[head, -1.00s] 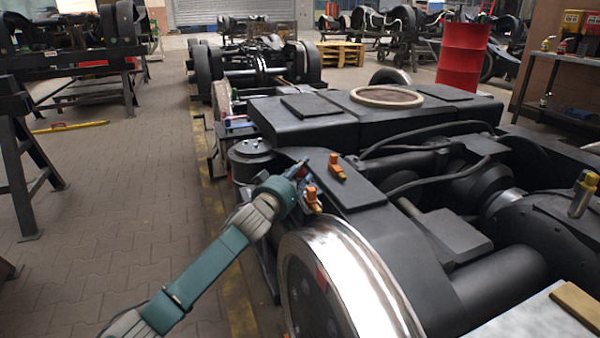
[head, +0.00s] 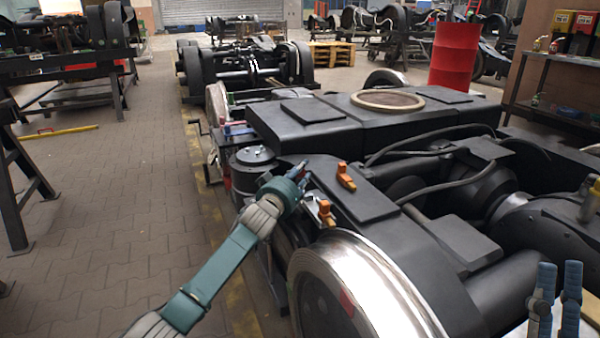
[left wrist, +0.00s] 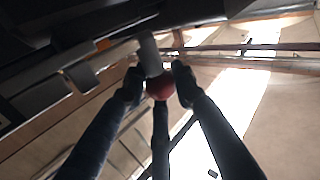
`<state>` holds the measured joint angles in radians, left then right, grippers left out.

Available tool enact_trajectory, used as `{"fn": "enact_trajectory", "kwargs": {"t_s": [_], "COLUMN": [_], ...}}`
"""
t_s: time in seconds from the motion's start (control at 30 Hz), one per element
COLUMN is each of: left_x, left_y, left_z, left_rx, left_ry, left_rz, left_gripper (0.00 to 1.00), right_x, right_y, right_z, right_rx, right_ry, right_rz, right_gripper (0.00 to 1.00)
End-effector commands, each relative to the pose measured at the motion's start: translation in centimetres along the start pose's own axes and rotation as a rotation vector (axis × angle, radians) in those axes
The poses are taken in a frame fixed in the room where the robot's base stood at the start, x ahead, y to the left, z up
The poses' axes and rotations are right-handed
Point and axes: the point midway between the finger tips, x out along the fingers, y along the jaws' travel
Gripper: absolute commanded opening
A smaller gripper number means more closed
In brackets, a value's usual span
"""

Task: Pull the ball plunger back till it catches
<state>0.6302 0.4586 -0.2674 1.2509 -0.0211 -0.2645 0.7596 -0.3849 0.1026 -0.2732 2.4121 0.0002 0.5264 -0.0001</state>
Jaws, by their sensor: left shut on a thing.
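The ball plunger shows in the left wrist view as a dark red ball (left wrist: 159,87) below a grey cylindrical sleeve (left wrist: 149,54). My left gripper (left wrist: 158,82) has its dark fingers closed around the ball, two at the sides and one below. In the head view my left gripper (head: 302,173) is at the near left side of the bogie frame (head: 357,191), and the plunger is hidden there. My right gripper (head: 559,272) stands at the lower right, with a gap between its upright blue fingers. It appears empty.
Two orange-handled parts (head: 345,176) (head: 326,212) sit close to my left gripper. A shiny-rimmed wheel (head: 365,285) is just below. Dark hoses (head: 430,150) cross the bogie. A red drum (head: 458,55) stands behind. The paved floor at left (head: 125,210) is mostly clear.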

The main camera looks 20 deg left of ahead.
Motion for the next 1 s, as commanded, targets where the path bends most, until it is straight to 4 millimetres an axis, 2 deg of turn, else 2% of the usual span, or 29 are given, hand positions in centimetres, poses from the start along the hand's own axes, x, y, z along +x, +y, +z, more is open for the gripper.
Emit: {"fn": "enact_trajectory", "kwargs": {"t_s": [0.33,0.37,0.43,0.77,0.87,1.0], "left_x": [0.1,0.1,0.1,-0.1,-0.7,-2.6], "left_y": [-0.3,-0.3,-0.3,-0.2,-0.2,-0.2], "left_z": [-0.4,-0.4,-0.4,-0.1,0.0,0.0], "left_rx": [0.009,0.009,0.008,0.003,0.003,0.004], "left_ry": [0.007,0.007,0.006,0.002,0.002,0.001], "left_rz": [-0.003,-0.003,-0.003,-0.001,-0.001,-0.001], "left_gripper": [0.00,0.30,0.44,0.45,0.45,0.45], "right_x": [0.0,0.0,0.0,0.0,0.0,0.0], "right_y": [0.0,0.0,0.0,0.0,0.0,0.0], "right_z": [0.3,0.3,0.3,0.3,0.3,0.3], "right_rx": [-0.001,-0.001,-0.001,-0.002,-0.001,-0.001], "right_ry": [-0.014,-0.014,-0.013,-0.013,-0.013,-0.013], "right_rz": [0.000,0.000,0.000,0.000,0.000,0.000], "right_gripper": [0.40,0.40,0.40,0.40,0.40,0.40]}}
